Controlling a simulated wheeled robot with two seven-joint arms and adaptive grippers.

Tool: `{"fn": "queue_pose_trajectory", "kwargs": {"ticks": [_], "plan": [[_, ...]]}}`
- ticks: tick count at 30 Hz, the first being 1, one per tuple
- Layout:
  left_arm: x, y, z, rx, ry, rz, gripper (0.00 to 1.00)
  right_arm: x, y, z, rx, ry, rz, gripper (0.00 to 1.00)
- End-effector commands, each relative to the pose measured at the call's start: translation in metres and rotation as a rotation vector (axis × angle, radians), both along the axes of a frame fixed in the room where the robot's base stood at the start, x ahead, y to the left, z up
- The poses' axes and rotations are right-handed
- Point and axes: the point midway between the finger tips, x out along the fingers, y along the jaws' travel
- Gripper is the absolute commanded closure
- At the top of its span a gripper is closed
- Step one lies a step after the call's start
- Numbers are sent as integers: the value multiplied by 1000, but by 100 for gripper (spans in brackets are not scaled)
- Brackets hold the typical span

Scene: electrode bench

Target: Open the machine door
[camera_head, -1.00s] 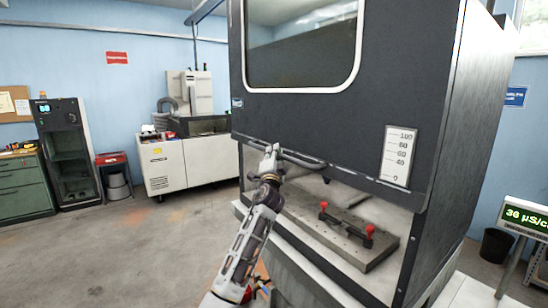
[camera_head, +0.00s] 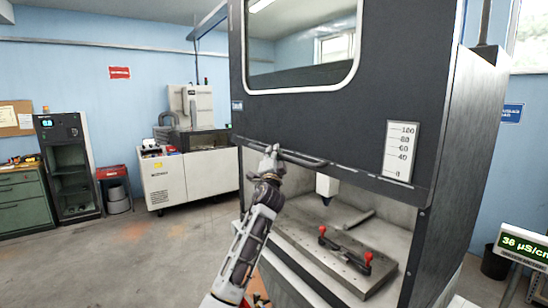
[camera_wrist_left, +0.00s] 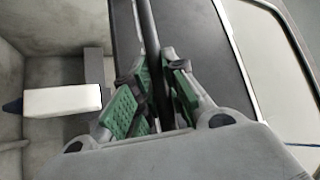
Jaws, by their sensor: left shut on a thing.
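The machine door (camera_head: 300,112) is a dark panel with a white-framed window, raised part of the way above the machine's opening. A dark bar handle (camera_head: 303,160) runs along its lower edge. My left gripper (camera_head: 272,152) is at the left part of this handle. In the left wrist view, the green-padded fingers of my left gripper (camera_wrist_left: 157,90) are shut around the handle (camera_wrist_left: 150,45), with one finger on each side. My right gripper is in neither view.
Inside the opening, a metal plate (camera_head: 300,238) carries a clamp with red knobs (camera_head: 345,247), below a white machine head (camera_head: 327,186). A scale (camera_head: 399,151) is on the door's right. A conductivity display (camera_head: 522,243) stands at the right. The floor at left is clear.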

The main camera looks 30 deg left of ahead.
Motion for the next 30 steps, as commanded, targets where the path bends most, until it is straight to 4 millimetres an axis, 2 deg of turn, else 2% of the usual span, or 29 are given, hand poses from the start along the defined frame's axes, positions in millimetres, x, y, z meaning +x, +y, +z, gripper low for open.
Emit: {"fn": "queue_pose_trajectory", "kwargs": {"ticks": [1, 4, 17, 18, 20, 26, 30], "plan": [[0, -1, 6, 3, -4, -1, 100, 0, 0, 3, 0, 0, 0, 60], [0, -1, 9, 3, -3, -1, 100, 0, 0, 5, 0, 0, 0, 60], [0, 0, 9, 2, -3, 0, 100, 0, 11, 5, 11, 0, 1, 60], [0, 0, 9, 2, -2, -1, 84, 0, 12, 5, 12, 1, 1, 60], [0, 0, 9, 2, -2, -1, 77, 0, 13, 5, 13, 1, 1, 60], [0, 0, 8, 1, -1, 0, 77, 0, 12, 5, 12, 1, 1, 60], [0, 0, 7, 0, 0, 0, 77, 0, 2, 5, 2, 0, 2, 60]]}}
